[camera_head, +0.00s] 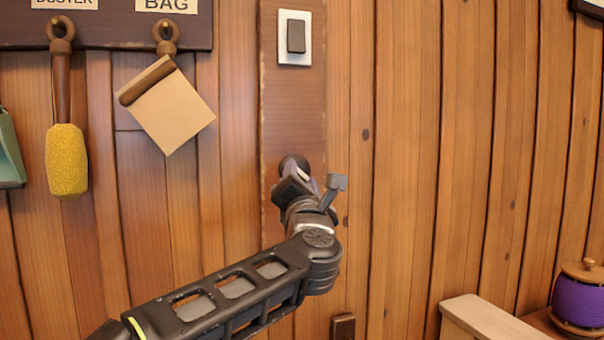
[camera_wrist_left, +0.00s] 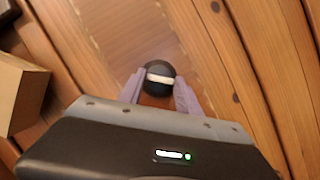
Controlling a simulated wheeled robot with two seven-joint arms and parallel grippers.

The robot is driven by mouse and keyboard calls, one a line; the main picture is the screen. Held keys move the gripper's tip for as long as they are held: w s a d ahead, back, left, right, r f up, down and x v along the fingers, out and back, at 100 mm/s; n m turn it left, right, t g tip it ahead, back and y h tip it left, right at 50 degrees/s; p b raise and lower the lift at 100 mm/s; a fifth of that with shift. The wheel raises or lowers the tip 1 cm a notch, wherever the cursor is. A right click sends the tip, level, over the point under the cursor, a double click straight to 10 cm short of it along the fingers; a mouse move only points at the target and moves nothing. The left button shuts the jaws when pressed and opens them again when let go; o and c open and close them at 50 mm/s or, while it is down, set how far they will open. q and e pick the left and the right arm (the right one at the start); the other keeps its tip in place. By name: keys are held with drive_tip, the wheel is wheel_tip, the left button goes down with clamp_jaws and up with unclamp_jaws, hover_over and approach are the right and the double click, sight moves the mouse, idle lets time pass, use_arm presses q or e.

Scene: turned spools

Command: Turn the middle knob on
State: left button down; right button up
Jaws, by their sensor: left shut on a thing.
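The middle knob (camera_wrist_left: 159,80) is round and black with a white bar across its face. It sits on a vertical brown wooden panel (camera_head: 292,105) on the wall. In the head view the knob (camera_head: 292,162) is mostly hidden behind my left gripper (camera_head: 302,176). In the left wrist view the two purple-grey fingers of my left gripper (camera_wrist_left: 159,93) stand on either side of the knob, shut on it. The white bar lies nearly level in that view, slightly tilted. My right gripper is not in view.
A switch (camera_head: 295,38) is above the knob, and a dark fitting (camera_head: 343,327) is low on the wall. A yellow duster (camera_head: 67,160) and a tan bag (camera_head: 168,110) hang at the left. A purple spool (camera_head: 578,300) stands at the lower right. The wall right of the panel is clear.

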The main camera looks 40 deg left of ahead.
use_arm(q)
drive_tip(key=m+h+p, duration=0.1)
drive_tip(key=m+p, duration=0.2)
drive_tip(key=p, duration=0.1)
drive_tip(key=r+m+h+p, duration=0.1)
drive_tip(key=m+p, duration=0.2)
drive_tip(key=p, duration=0.2)
drive_tip(key=m+g+h+p, duration=0.1)
drive_tip(key=m+p, duration=0.2)
drive_tip(key=p, duration=0.1)
drive_tip(key=shift+s+r+m+h+p, duration=0.15)
drive_tip(key=shift+m+h+p, duration=0.15)
drive_tip(key=shift+h+p, duration=0.1)
drive_tip(key=shift+f+m+p, duration=0.3)
drive_tip(key=shift+m+p, duration=0.3)
drive_tip(key=shift+p, duration=0.3)
drive_tip(key=c, duration=0.8)
unclamp_jaws()
drive_tip(key=shift+c, duration=0.2)
drive_tip(key=b+v, duration=0.1)
drive_tip(key=v, duration=0.6)
drive_tip(key=shift+s, duration=0.3)
drive_tip(key=shift+d+r, duration=0.1)
drive_tip(key=shift+d, duration=0.05)
